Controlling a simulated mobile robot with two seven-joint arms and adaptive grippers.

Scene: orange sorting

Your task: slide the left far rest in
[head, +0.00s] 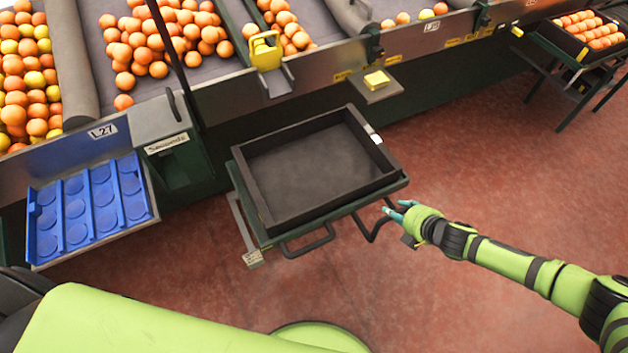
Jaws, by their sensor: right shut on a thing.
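A dark, empty shallow crate (318,170) sits on a green pull-out rest (330,213) that stands out from the sorting bench. The rest has a black loop handle (308,246) at its front and a dark bent bar (371,233) at its right corner. A grey metal rail (240,221) with a small tag runs along its left side. My right gripper (393,211) reaches in from the right and is shut on the dark bar at the right corner. The fingers partly hide the contact. My left gripper is out of the picture.
A blue tray (137,209) with round recesses lies at the left, next to a bin marked Seconds (168,146). Oranges (150,45) fill the bench lanes. A yellow pad (376,80) sits on a small shelf. Red floor (470,150) is open at the right.

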